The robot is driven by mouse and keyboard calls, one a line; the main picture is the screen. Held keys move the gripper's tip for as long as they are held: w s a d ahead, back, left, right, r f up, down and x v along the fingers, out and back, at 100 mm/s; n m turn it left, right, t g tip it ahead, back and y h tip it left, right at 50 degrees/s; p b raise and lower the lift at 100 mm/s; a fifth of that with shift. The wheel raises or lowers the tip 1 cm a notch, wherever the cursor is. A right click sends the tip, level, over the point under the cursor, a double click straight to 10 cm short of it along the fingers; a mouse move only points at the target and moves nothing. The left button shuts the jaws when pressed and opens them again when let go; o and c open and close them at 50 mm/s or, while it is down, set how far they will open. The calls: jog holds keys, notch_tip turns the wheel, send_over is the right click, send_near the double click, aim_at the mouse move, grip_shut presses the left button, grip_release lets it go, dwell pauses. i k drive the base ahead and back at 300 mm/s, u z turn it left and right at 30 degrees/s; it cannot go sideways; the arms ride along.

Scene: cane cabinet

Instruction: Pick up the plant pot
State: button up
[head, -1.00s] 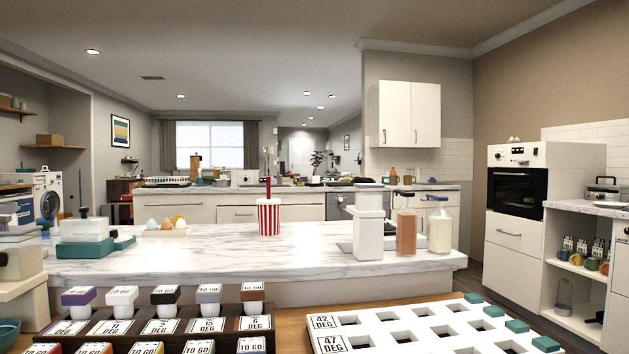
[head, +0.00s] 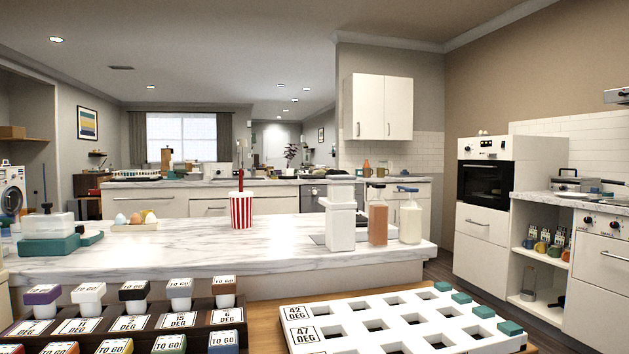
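A dark-leaved plant (head: 291,152) shows far off in the head view, beyond the back counter. Its pot cannot be made out, as it is small and partly behind clutter. No other plant pot can be clearly told in the head view. My gripper is not in view.
A white rack with square holes (head: 350,321) and a dark tray of "TO GO" cups (head: 195,315) lie close in front. Behind is a marble counter (head: 170,244) with a striped cup (head: 241,212) and bottles (head: 378,222). An oven cabinet (head: 484,205) stands right; floor shows between.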

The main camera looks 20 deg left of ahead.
aim_at(287, 172)
jog(key=z, duration=0.85)
jog(key=i, duration=3.7)
jog(key=u, duration=2.5)
jog(key=i, duration=3.95)
